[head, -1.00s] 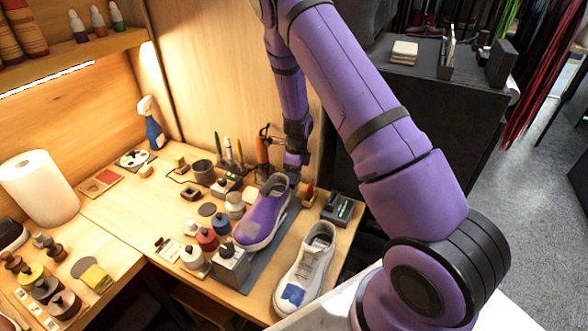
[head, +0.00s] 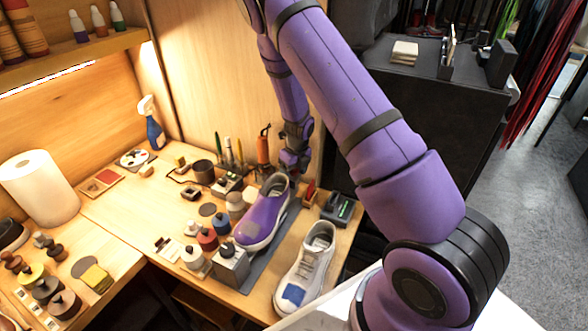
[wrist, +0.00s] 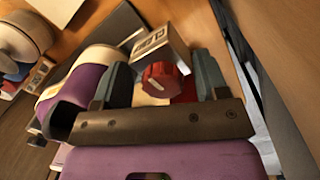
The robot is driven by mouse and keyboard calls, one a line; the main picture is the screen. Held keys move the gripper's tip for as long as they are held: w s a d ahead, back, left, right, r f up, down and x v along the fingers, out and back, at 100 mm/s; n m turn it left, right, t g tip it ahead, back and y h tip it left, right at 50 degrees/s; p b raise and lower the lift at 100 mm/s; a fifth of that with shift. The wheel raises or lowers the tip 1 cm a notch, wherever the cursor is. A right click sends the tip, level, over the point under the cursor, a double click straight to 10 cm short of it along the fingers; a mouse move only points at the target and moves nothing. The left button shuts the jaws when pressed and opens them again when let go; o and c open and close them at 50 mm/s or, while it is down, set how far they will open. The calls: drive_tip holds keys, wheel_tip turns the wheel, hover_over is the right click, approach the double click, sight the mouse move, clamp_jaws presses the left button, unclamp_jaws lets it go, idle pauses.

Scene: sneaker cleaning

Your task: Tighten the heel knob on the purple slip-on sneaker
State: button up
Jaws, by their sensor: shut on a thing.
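The purple slip-on sneaker (head: 262,218) sits on a dark grey strip on the bench in the head view, its heel toward my gripper (head: 290,172). The gripper is shut on the knob; the exact contact is hard to make out. The knob's mounting is hidden.
A white-grey sneaker (head: 303,268) with a blue patch stands to the right. An orange-handled tool (head: 263,146) stands behind. A small labelled block (wrist: 152,42) is beyond the knob.

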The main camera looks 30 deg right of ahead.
drive_tip(key=shift+w+d+r+m, duration=0.2)
drive_tip(key=shift+d+m, duration=0.05)
drive_tip(key=shift+m, duration=0.35)
drive_tip(key=shift+o, duration=1.2)
